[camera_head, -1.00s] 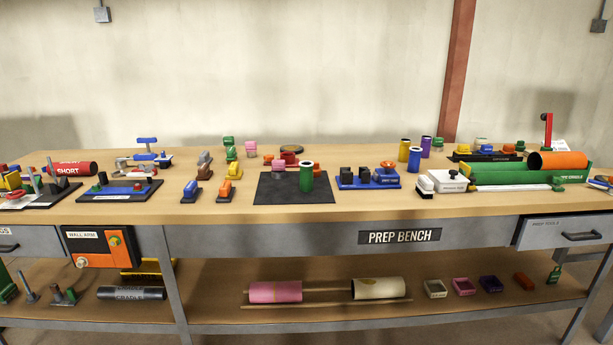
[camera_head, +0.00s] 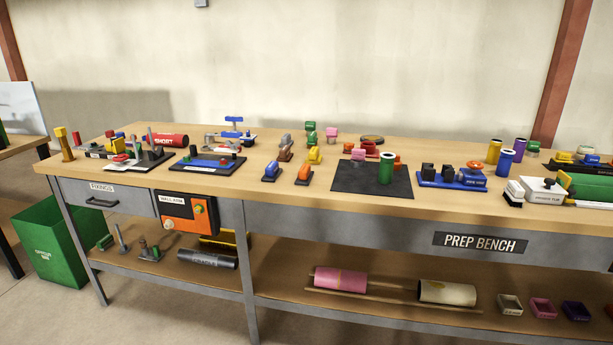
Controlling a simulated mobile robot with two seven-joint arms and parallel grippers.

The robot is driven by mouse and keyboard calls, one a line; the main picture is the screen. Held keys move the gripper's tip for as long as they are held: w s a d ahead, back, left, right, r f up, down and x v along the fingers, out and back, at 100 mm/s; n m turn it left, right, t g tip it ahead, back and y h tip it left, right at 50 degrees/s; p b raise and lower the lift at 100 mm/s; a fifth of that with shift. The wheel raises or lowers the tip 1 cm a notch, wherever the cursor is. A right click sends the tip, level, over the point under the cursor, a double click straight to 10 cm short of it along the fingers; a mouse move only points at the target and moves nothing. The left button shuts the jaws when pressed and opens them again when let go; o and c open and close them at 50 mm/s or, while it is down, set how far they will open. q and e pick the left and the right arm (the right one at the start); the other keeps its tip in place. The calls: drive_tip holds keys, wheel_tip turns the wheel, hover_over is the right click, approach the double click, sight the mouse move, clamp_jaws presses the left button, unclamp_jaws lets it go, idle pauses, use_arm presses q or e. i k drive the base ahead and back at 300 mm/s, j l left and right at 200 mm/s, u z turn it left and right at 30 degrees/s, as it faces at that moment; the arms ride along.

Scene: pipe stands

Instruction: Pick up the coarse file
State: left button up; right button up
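I cannot tell for sure which thing is the coarse file. Slim upright pieces stand on a dark tray (camera_head: 122,166) at the left of the bench. A blue tool on a dark board (camera_head: 187,167) lies to its right. Small hand tools with a blue handle (camera_head: 271,171) and an orange handle (camera_head: 303,173) stand near the bench's front edge. These are too small to name. Neither of my grippers shows in the head view.
The prep bench (camera_head: 280,150) runs across the view. A black mat (camera_head: 345,180) carries a green cylinder (camera_head: 386,168). A green bin (camera_head: 48,240) stands on the floor at left. A lower shelf (camera_head: 270,279) holds a pink roll (camera_head: 340,281). Floor in front is clear.

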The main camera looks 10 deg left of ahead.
sight(305, 175)
drive_tip(key=j+z, duration=0.1)
drive_tip(key=z, duration=0.8)
drive_tip(key=j+z, duration=0.75)
drive_tip(key=k+j+z, duration=0.2)
drive_tip(key=j, duration=0.3)
drive_tip(key=j+z, duration=0.2)
drive_tip(key=j, duration=0.3)
drive_tip(key=k+j, duration=0.1)
drive_tip(key=j, duration=0.25)
drive_tip(key=k+j+z, duration=0.1)
drive_tip(key=j, duration=0.25)
drive_tip(key=k+j, duration=0.15)
drive_tip(key=j, duration=0.25)
drive_tip(key=k+j, duration=0.1)
drive_tip(key=j, duration=0.25)
drive_tip(key=k+j+z, duration=0.1)
drive_tip(key=j, duration=0.25)
